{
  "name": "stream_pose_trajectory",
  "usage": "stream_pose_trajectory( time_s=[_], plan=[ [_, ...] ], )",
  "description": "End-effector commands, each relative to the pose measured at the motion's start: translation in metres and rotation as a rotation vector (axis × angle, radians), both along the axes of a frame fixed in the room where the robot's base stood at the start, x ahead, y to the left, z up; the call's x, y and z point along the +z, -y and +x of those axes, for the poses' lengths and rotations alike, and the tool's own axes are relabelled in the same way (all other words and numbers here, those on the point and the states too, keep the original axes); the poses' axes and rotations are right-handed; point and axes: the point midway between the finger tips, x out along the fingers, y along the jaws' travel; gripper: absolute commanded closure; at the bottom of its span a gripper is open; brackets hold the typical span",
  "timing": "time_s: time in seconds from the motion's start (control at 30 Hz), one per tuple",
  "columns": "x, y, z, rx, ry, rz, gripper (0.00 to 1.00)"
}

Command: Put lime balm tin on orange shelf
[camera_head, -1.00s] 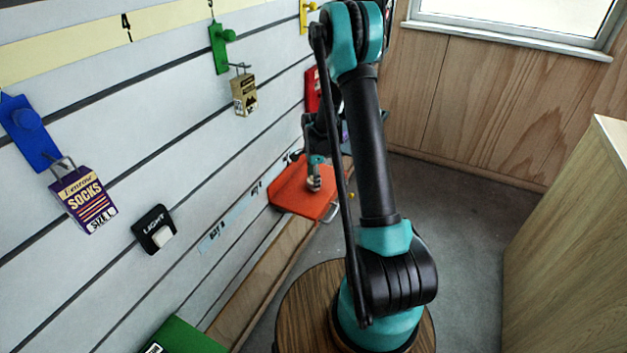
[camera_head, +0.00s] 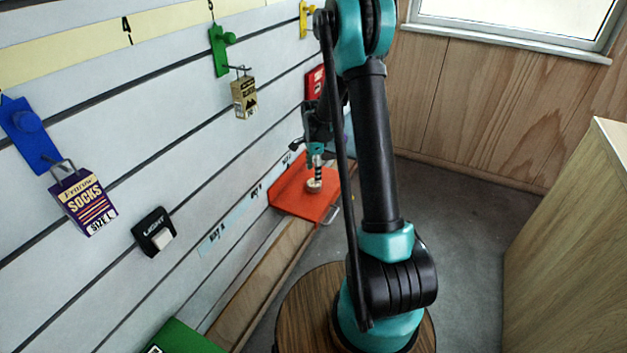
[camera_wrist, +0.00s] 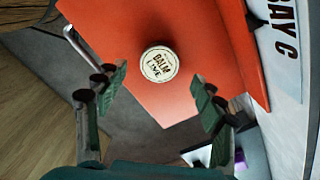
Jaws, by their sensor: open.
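The lime balm tin (camera_wrist: 159,64) is a small round tin with a pale lid reading "BALM LIME". It rests on the orange shelf (camera_wrist: 185,25), in from the shelf's edge. In the head view the tin (camera_head: 314,186) sits on the orange shelf (camera_head: 290,200) at the wall. My gripper (camera_wrist: 158,95) is open and empty in the wrist view, with its fingers spread wide and the tin apart from them, beyond the gap. In the head view my gripper (camera_head: 316,160) is just above the tin, partly hidden by my arm.
A metal loop (camera_wrist: 82,48) hangs at the shelf's edge. A green shelf (camera_head: 185,338) is at lower left. A wooden cabinet (camera_head: 570,230) stands at right.

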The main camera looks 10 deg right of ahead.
Motion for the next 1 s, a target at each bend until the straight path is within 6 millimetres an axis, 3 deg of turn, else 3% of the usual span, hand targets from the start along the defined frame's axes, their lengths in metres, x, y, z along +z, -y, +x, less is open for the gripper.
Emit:
stream_pose_trajectory(
  time_s=[0.23, 0.57, 0.77, 1.0],
  plan=[
    [0.046, 0.0, 0.0, 0.0, 0.0, 0.0, 0.31],
    [0.074, 0.002, -0.01, 0.042, 0.011, 0.001, 0.31],
    [0.101, 0.012, -0.059, 0.269, 0.072, -0.005, 0.31],
    [0.125, 0.024, -0.137, 0.624, 0.163, -0.044, 0.31]
  ],
)
